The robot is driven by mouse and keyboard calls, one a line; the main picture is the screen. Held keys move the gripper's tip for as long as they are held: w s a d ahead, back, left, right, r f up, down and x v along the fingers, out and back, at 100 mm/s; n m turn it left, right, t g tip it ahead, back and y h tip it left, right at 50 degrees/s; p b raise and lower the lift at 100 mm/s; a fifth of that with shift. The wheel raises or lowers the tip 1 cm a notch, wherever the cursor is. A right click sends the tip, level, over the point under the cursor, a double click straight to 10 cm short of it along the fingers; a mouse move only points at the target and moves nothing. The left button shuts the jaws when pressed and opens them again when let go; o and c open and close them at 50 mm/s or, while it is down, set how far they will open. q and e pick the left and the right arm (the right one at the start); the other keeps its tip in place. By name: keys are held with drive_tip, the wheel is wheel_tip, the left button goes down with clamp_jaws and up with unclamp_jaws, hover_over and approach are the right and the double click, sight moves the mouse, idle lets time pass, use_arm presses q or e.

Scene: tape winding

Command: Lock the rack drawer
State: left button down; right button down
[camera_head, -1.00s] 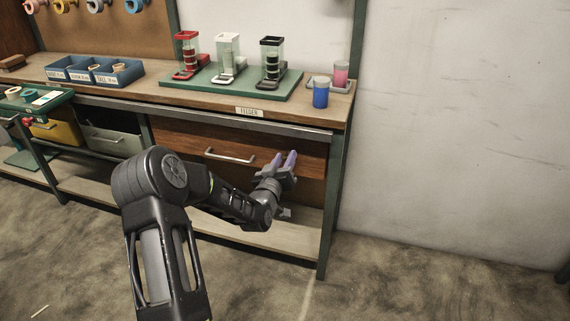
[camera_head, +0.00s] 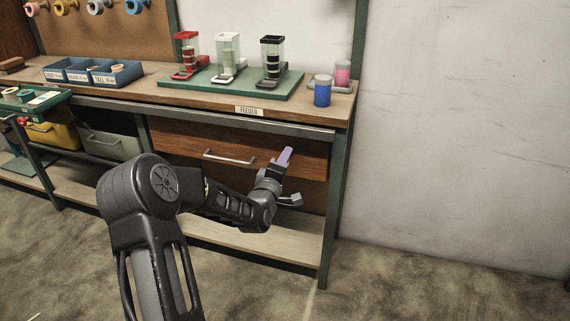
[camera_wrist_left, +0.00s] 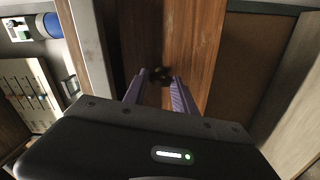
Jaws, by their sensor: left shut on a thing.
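The wooden drawer (camera_head: 180,138) sits under the bench top, and its front looks closed in the frame. Its metal bar handle (camera_head: 229,157) is left of my left gripper. My left gripper (camera_head: 285,156) is at the right part of the drawer front, its purple fingers nearly lined up one behind the other. In the left wrist view, a small dark, brassy lock knob (camera_wrist_left: 158,74) on the wood lies between the fingertips of the left gripper (camera_wrist_left: 159,82), which are shut on it. The knob's exact shape is too dark to tell. My right gripper is out of view.
The bench top (camera_head: 150,92) has a FEEDER label on its front edge and carries a green board (camera_head: 195,90) with clear dispensers. A blue cup (camera_head: 322,92) and a pink one stand at its right end. A lower shelf (camera_head: 270,236) runs below the gripper. Floor at right is clear.

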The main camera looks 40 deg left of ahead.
use_arm(q)
drive_tip(key=shift+n+b, duration=0.3)
drive_tip(key=shift+n, duration=1)
drive_tip(key=shift+a, duration=0.1)
drive_tip(key=shift+f, duration=0.1)
drive_tip(key=c, duration=1)
unclamp_jaws()
drive_tip(key=p+v, duration=0.1)
drive_tip(key=v, duration=0.7)
